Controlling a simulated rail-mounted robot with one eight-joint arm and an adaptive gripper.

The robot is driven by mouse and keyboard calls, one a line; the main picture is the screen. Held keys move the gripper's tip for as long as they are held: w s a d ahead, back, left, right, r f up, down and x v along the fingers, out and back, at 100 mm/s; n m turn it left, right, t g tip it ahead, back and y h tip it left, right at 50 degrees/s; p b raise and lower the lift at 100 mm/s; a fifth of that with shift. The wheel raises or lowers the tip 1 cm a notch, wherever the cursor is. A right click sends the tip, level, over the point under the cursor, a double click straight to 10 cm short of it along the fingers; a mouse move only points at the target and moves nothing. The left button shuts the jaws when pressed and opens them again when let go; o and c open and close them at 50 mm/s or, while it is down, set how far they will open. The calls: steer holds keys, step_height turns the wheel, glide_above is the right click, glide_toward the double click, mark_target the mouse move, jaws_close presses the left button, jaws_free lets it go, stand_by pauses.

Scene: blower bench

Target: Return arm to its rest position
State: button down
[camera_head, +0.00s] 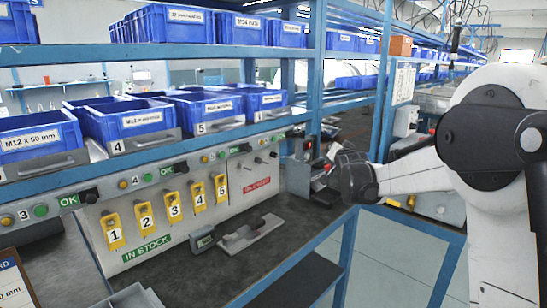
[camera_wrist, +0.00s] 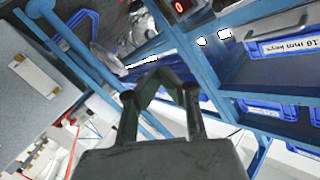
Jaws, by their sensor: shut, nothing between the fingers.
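My white arm (camera_head: 410,176) comes in from the right side of the head view and reaches left. My gripper (camera_head: 352,176) is the dark end of it, in front of the bench's right end. In the wrist view my gripper (camera_wrist: 163,84) points up the picture, with its dark fingers shut and nothing held. It looks clear of the blue frame behind it, though the exact distance is hard to judge.
Blue bins (camera_head: 140,118) fill the shelves at left. Yellow numbered tags (camera_head: 173,205) hang on the bench panel. A blue frame post (camera_head: 384,80) stands behind my gripper. The dark bench top (camera_head: 190,265) holds a grey tool (camera_head: 248,233). Open floor (camera_head: 390,258) shows at lower right.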

steer(key=s+r+n+g+p, duration=0.15)
steer(key=s+r, duration=0.25)
steer(key=s, duration=1)
steer(key=s+f+n+g+p, duration=0.1)
steer(key=s+f, duration=0.3)
steer(key=s, duration=1)
steer(key=s+a+f+n+g, duration=0.1)
steer(key=s+f+g, duration=0.3)
steer(key=s, duration=1)
steer(key=s+a+f+n+g+p, duration=0.1)
steer(key=s+f+n+g, duration=0.1)
steer(key=s, duration=1.2)
steer(key=shift+s+f+g+y+p, duration=0.15)
steer(key=shift+f+g+y+p, duration=0.15)
steer(key=shift+f+g, duration=0.45)
steer(key=shift+f+n+t, duration=0.1)
steer(key=shift+n+t, duration=0.15)
steer(key=shift+t, duration=0.05)
